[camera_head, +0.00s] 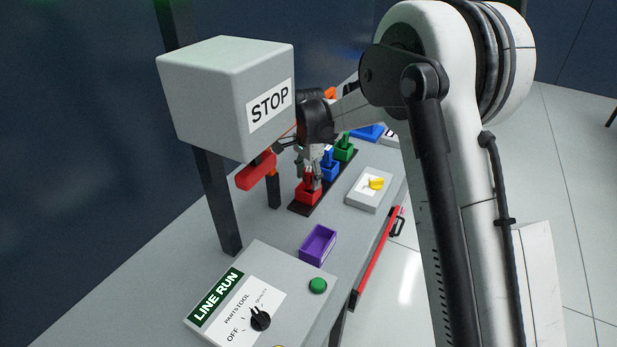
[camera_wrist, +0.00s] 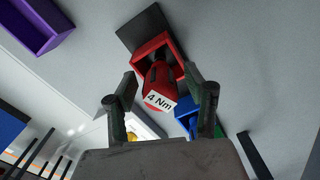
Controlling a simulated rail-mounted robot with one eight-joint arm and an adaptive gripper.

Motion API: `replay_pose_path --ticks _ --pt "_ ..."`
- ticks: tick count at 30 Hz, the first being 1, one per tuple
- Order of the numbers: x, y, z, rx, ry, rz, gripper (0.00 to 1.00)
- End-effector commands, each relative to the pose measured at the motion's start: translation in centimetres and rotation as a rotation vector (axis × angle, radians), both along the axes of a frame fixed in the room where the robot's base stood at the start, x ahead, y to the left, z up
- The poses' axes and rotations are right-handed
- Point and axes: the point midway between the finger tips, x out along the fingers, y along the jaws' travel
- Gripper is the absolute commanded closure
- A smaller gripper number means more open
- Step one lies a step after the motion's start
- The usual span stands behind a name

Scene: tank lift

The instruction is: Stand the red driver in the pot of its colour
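The red driver (camera_wrist: 158,83), with a "4 Nm" label on its end, stands in the red pot (camera_wrist: 147,48) in the wrist view. My gripper (camera_wrist: 162,93) is open around it, one finger on each side with a visible gap. In the head view my gripper (camera_head: 316,172) is over the red pot (camera_head: 308,196), at the near end of a dark strip (camera_head: 299,208). It hides most of the red driver there. Whether the driver reaches the pot's bottom is hidden.
A blue pot (camera_head: 328,172) and a green pot (camera_head: 344,153) hold drivers behind the red one. A purple tray (camera_head: 318,245) and a yellow-knob box (camera_head: 370,190) stand nearby.

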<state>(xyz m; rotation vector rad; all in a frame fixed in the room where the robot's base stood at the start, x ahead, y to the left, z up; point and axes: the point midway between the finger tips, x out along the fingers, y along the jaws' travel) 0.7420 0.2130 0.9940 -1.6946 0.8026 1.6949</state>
Motion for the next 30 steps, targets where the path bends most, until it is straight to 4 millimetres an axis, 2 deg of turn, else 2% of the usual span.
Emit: replay_pose_path --ticks 11,14,24,30 --pt "0.0 0.0 0.8 0.000 0.000 0.000 0.51" --pt "0.0 0.0 2.1 0.000 0.000 0.000 0.51" --pt "0.0 0.0 8.9 0.000 0.000 0.000 0.51" --pt "0.0 0.0 11.4 0.000 0.000 0.000 0.51"
